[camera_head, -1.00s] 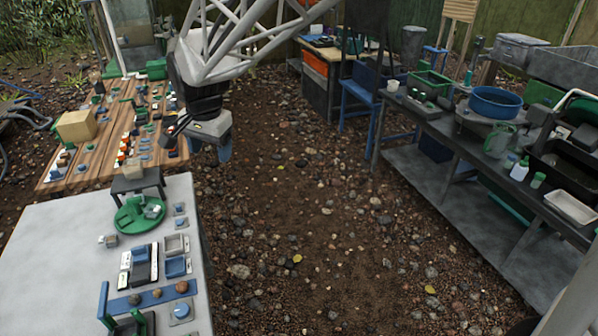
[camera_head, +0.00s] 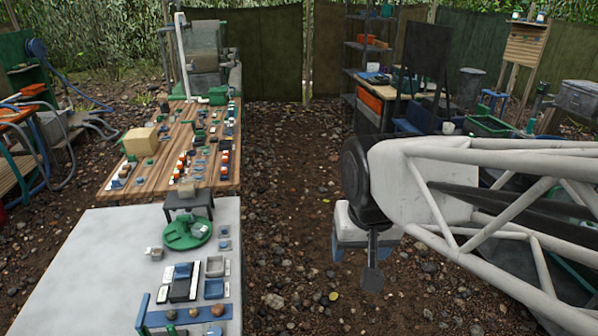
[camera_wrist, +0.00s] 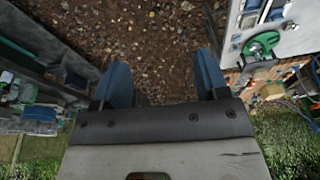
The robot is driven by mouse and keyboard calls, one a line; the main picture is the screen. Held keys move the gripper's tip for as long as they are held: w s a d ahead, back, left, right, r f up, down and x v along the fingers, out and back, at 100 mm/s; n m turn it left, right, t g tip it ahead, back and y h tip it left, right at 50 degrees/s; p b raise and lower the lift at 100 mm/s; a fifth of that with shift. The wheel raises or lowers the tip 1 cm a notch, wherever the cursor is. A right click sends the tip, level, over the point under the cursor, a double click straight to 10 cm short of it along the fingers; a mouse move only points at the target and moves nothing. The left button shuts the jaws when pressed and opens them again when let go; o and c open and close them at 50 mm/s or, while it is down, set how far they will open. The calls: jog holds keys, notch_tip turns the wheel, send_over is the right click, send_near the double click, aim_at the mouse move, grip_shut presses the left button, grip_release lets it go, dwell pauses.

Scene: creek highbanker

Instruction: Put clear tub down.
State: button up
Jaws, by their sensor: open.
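My gripper (camera_wrist: 163,78) is open, with two blue fingers spread wide and only gravel showing between them. In the head view my gripper (camera_head: 350,252) hangs over the gravel, right of the white table (camera_head: 95,260) and apart from it; the white wrist partly hides it. I cannot pick out the clear tub with certainty. A small pale, see-through-looking container (camera_head: 186,188) sits on the dark stand (camera_head: 189,202) at the table's far end. Neither touches my gripper.
Small trays (camera_head: 214,266) and a blue rack (camera_head: 185,317) with round stones stand on the white table. A wooden table (camera_head: 180,170) crowded with small parts is behind it. Gravel ground (camera_head: 290,220) lies open between the tables and the benches at right.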

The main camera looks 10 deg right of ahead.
jog(key=shift+n, duration=0.6)
jog(key=shift+s+d+f, duration=0.2)
jog(key=shift+s+f, duration=0.05)
jog(key=shift+s, duration=0.45)
jog(key=shift+s+d+f, duration=0.2)
jog(key=shift+s+d, duration=0.05)
jog(key=shift+s, duration=0.4)
jog(key=shift+s+d+f, duration=0.2)
jog(key=shift+s+f, duration=0.05)
jog(key=shift+s, duration=0.45)
